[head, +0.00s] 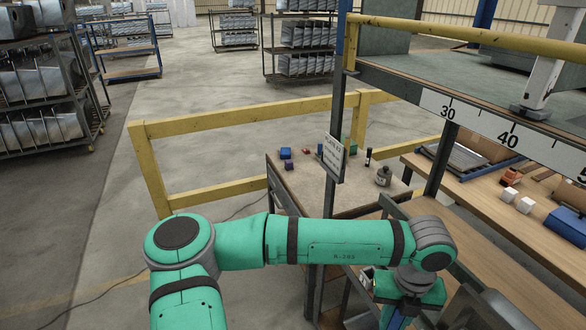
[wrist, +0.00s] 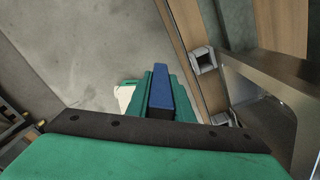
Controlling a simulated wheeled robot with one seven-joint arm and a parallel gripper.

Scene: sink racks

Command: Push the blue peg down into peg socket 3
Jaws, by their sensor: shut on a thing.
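My gripper (wrist: 159,96) is shut on the blue peg (wrist: 160,82), a long blue bar between its two green fingers in the wrist view. A square metal socket (wrist: 203,59) with a dark opening sits on the wooden edge to the right of the peg. A second metal socket-like piece (wrist: 222,118) shows lower, partly hidden by my gripper. The peg appears apart from both. I cannot tell which one is peg socket 3.
A grey metal sheet or sink part (wrist: 270,100) stands close to the right in the wrist view. In the head view, a wooden table (head: 340,200) holds small blocks and a dark jar (head: 383,176). A post with a sign (head: 333,158) and yellow rails (head: 240,118) stand beyond my arm.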

